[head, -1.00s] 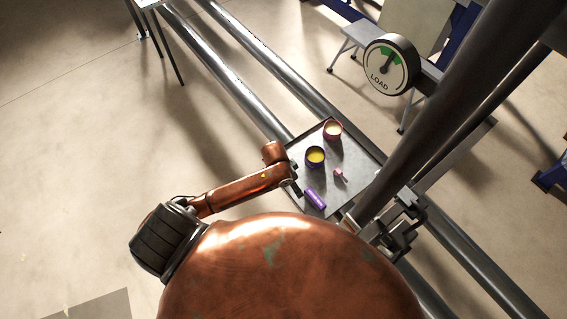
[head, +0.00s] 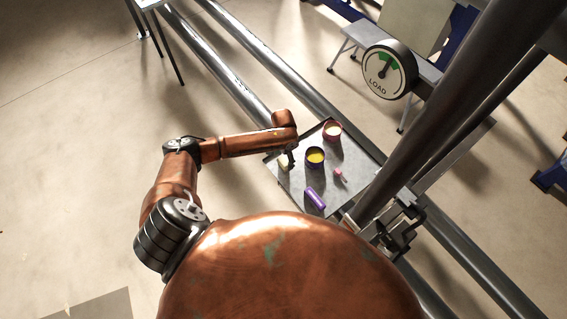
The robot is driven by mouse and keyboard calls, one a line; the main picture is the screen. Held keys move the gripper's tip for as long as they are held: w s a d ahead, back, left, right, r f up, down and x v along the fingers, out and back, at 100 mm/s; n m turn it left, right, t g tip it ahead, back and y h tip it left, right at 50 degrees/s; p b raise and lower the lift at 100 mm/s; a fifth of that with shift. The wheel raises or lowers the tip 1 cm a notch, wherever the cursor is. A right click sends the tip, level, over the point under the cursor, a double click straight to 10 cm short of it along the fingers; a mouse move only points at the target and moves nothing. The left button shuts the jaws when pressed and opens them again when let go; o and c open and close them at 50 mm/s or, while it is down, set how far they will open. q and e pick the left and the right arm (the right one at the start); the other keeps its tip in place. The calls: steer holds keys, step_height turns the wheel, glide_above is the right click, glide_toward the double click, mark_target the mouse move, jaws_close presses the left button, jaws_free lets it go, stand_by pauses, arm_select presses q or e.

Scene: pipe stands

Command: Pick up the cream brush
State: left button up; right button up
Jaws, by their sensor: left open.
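A small cream item (head: 284,163), probably the cream brush, lies at the left corner of the grey tray (head: 345,172). It is partly hidden by my left gripper, and its shape is too small to make out. My left gripper (head: 291,160) is open, pointing down over the tray's left corner, just beside the cream item. I cannot tell whether they touch. My right gripper is not in view.
The tray also holds a purple cup with yellow contents (head: 315,158), a reddish cup with cream contents (head: 332,131), a small pink item (head: 339,174) and a purple cylinder (head: 315,197). A thick dark pipe (head: 440,120) rises right of the tray. A load gauge (head: 388,71) stands behind.

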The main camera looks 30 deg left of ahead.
arm_select(q)
steer(key=shift+f, duration=1.45)
steer(key=shift+c, duration=0.2)
steer(key=c, duration=1.3)
steer(key=shift+o, duration=0.2)
steer(key=shift+r, duration=0.55)
steer(key=s+d+r+b, duration=0.1)
steer(key=s+d+r, duration=0.6)
steer(key=s+r, duration=0.5)
steer(key=shift+s+b, duration=0.15)
steer(key=shift+b, duration=0.25)
